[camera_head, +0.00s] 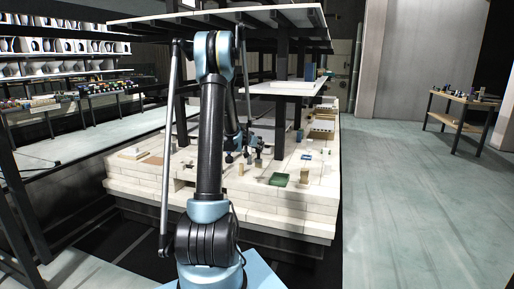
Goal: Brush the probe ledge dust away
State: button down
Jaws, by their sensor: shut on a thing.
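My gripper (250,153) is small and dark in the head view, beyond my arm's upright links. It is low over the pale brick deck of the kiln car (265,212). It is shut on a small dark object, too small and too covered to name. I cannot make out a brush for certain. The probe ledge and any dust on it cannot be told apart from the other pale blocks at this size.
A pale shelf (290,88) on dark posts stands above the deck, with a blue block (310,72) on it. A larger slab (270,15) hangs higher. Benches with small items line the left. A wooden side table (460,97) stands right; the floor between is clear.

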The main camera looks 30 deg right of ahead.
aim_at(258, 153)
jog(key=shift+s, duration=0.1)
jog(key=shift+f, duration=2.6)
jog(key=shift+r, duration=0.1)
jog(key=s+d, duration=0.4)
jog(key=shift+s+d, duration=0.2)
jog(key=shift+s, duration=0.1)
